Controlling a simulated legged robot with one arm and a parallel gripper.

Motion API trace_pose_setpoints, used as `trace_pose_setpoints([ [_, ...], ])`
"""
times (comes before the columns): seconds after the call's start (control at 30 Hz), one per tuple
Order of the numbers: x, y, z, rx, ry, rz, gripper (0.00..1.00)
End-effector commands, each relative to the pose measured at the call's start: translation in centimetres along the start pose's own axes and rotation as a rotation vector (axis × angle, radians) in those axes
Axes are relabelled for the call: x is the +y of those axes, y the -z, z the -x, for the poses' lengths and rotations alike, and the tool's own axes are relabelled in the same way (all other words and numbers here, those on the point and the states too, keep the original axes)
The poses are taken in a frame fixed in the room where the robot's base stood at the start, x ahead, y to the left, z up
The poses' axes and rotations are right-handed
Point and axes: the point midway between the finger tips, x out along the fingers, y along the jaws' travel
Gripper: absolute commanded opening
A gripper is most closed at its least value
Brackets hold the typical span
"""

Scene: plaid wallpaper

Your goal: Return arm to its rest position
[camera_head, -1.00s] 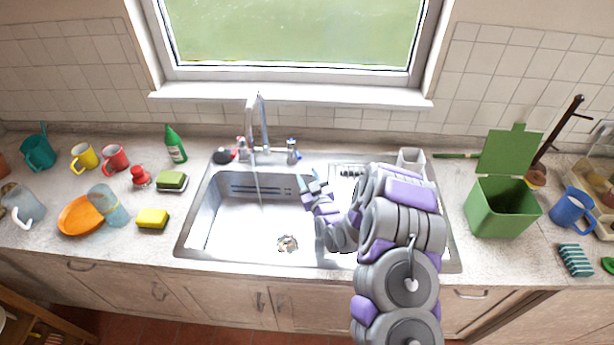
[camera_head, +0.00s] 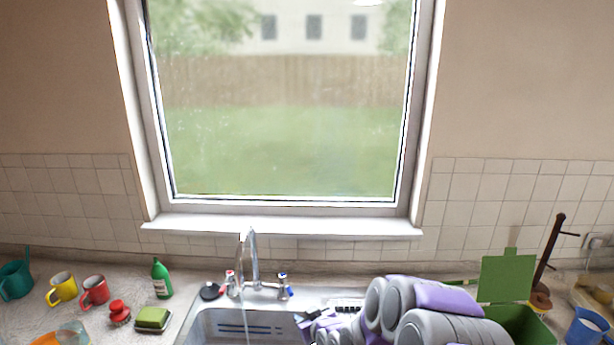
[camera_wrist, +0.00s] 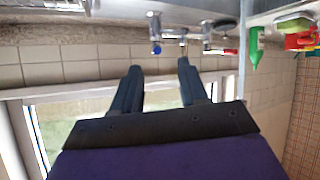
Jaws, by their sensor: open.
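My gripper (camera_wrist: 160,75) is open and empty in the wrist view, its two dark fingers apart with the window and tiles behind them. In the head view my purple and grey arm is folded low at the right of the sink (camera_head: 205,325). The gripper end there is at the bottom edge, over the sink, and partly cut off. The wrist view is upside down, with the faucet (camera_wrist: 155,30) and counter at the top.
The faucet (camera_head: 252,262) stands behind the sink. A green bottle (camera_head: 161,279), a sponge (camera_head: 153,320) and several mugs are on the left counter. A green bin (camera_head: 507,277), a wooden mug tree (camera_head: 550,255) and a blue mug (camera_head: 587,327) are at right.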

Motion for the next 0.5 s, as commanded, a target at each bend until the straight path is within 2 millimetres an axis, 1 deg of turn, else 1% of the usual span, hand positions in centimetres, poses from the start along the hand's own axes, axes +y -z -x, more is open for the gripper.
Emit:
trace_pose_setpoints([
  [0.03,0.2,0.4,1.4,-0.037,0.000,-0.005,0.43],
  [0.17,0.4,-0.2,5.1,-0.174,0.005,-0.027,0.43],
  [0.27,0.6,-0.9,8.3,-0.277,0.002,-0.051,0.43],
  [0.47,0.4,-3.0,15.9,-0.488,-0.015,-0.110,0.43],
  [0.5,0.3,-3.4,17.6,-0.530,-0.020,-0.125,0.43],
])
